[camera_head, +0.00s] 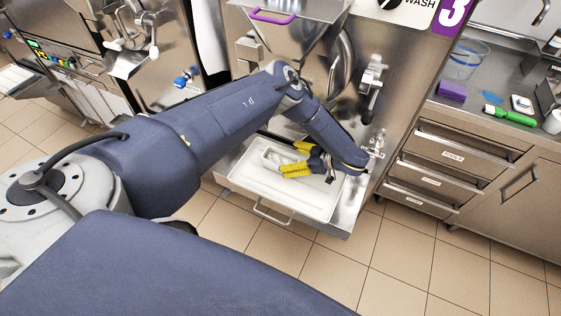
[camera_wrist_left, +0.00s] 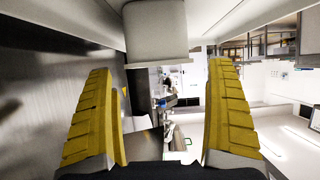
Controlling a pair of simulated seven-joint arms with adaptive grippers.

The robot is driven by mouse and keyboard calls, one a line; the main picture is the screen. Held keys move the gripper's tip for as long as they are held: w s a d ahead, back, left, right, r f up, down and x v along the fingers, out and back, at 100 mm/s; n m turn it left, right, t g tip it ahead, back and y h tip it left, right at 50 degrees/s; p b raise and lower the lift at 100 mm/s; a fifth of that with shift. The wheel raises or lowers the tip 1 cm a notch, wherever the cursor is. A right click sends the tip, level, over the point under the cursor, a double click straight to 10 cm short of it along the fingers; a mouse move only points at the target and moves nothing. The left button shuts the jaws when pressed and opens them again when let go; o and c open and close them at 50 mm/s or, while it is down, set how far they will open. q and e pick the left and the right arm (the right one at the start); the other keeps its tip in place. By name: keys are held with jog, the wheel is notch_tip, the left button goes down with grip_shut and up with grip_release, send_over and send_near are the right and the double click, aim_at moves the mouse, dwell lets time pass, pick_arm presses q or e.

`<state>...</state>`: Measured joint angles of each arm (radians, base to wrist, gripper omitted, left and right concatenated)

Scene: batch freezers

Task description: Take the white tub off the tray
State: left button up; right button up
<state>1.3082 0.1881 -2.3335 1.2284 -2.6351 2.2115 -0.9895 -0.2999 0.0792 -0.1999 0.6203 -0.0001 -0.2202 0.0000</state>
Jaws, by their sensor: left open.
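The white tub (camera_head: 271,156) sits in the white tray (camera_head: 243,180) below the middle machine, near the tray's back left. My left gripper (camera_head: 288,158) is over the tray with its yellow fingers spread, just right of the tub. The fingers partly cover the tub's right side, and I cannot tell whether they touch it. In the left wrist view, a pale block that looks like the tub (camera_wrist_left: 155,32) is at the top, beyond the open fingers (camera_wrist_left: 161,72). Nothing is between the fingers there. My right gripper is not in view.
The tray rests on a metal pull-out shelf with a front handle (camera_head: 271,216). A steel tap (camera_head: 372,75) is above right of it. Steel drawers (camera_head: 440,165) and a counter with a purple block (camera_head: 452,90) and green bottle (camera_head: 510,115) are right. The tiled floor in front is clear.

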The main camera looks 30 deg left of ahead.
aim_at(281, 159)
pick_arm(q)
jog(key=shift+x, duration=2.65)
jog(key=shift+f, duration=0.1)
jog(key=shift+d, duration=0.1)
jog(key=c, duration=1.5)
